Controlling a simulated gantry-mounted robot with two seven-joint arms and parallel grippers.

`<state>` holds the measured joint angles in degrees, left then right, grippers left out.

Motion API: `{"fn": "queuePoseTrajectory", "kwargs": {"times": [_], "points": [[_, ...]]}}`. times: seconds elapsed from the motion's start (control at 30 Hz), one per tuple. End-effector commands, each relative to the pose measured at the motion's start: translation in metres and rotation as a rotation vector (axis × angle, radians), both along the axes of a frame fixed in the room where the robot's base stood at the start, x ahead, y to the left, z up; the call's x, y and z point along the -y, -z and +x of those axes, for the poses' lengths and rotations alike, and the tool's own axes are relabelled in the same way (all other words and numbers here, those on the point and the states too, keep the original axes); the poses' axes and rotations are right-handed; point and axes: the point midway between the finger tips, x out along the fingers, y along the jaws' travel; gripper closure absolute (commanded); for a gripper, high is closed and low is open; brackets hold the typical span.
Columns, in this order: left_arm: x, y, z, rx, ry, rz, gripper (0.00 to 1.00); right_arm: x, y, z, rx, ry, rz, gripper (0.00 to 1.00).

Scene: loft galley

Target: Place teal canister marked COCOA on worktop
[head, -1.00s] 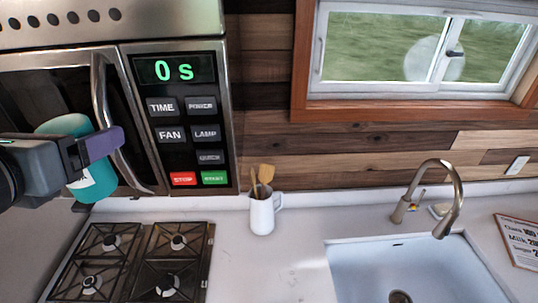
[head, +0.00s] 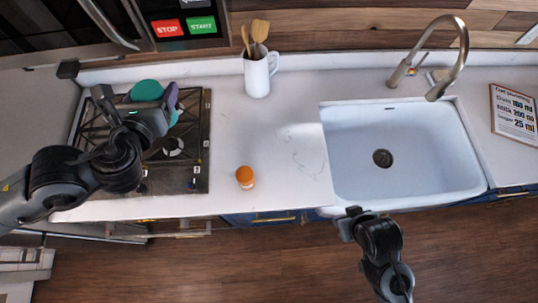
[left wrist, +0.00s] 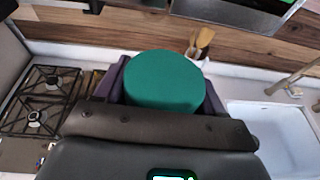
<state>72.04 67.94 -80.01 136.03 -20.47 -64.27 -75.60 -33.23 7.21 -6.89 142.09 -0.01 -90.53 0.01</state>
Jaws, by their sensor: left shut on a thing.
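The teal canister (head: 147,90) is held by my left gripper (head: 155,98), above the stove in the head view. In the left wrist view its round green-teal end (left wrist: 164,80) sits between the purple fingers. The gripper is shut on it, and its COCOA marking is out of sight. The worktop (head: 285,150) is the white marbled counter between the stove and the sink. My right gripper (head: 352,222) is at the counter's front edge, below the sink; its fingers are too unclear to tell open from shut.
The black gas stove (head: 196,165) lies under the left arm. An orange-capped jar (head: 245,177) stands near the counter's front. A white mug (head: 257,76) with wooden utensils stands at the back. The sink (head: 440,150) is at right, by a recipe board (head: 514,114).

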Motion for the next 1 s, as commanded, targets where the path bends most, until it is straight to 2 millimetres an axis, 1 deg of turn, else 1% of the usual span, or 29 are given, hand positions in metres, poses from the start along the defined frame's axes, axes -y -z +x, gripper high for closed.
{"fn": "queuePoseTrajectory", "kwargs": {"times": [0.03, 0.13, 0.27, 0.3, 0.4, 0.53, 0.6, 0.7, 0.9, 0.93, 1.0], "points": [[-0.003, 0.009, 0.000, -0.006, -0.011, -0.001, 0.69, 0.000, 0.000, 0.000, 0.000, 0.000, 0.000, 0.57], [0.003, 0.022, 0.002, -0.007, -0.002, -0.004, 0.69, 0.000, 0.000, 0.000, 0.001, 0.001, 0.000, 0.57], [0.001, 0.040, 0.004, -0.007, -0.012, -0.001, 0.69, 0.000, 0.000, 0.000, 0.001, 0.001, 0.003, 0.57], [0.004, 0.047, 0.005, -0.008, -0.008, -0.003, 0.69, 0.000, 0.000, 0.000, 0.001, 0.002, 0.002, 0.57], [0.004, 0.065, 0.007, -0.007, -0.016, 0.000, 0.69, -0.001, 0.000, 0.000, 0.000, 0.004, 0.005, 0.57], [0.007, 0.102, 0.011, -0.009, -0.022, 0.001, 0.69, -0.002, 0.000, 0.000, 0.001, 0.005, 0.008, 0.57], [0.009, 0.129, 0.013, -0.009, -0.028, 0.003, 0.69, -0.002, 0.000, 0.000, 0.001, 0.006, 0.010, 0.57], [0.010, 0.160, 0.018, -0.006, -0.037, 0.003, 0.69, -0.003, -0.001, 0.000, 0.000, 0.007, 0.011, 0.57], [0.012, 0.211, 0.025, -0.003, -0.050, 0.002, 0.69, -0.002, 0.000, 0.000, 0.001, 0.006, 0.010, 0.57], [0.012, 0.207, 0.025, -0.001, -0.049, -0.003, 0.69, -0.002, -0.001, 0.000, 0.001, 0.006, 0.010, 0.57], [0.012, 0.206, 0.024, 0.000, -0.048, -0.004, 0.69, -0.002, -0.001, 0.000, 0.001, 0.006, 0.008, 0.57]]}}
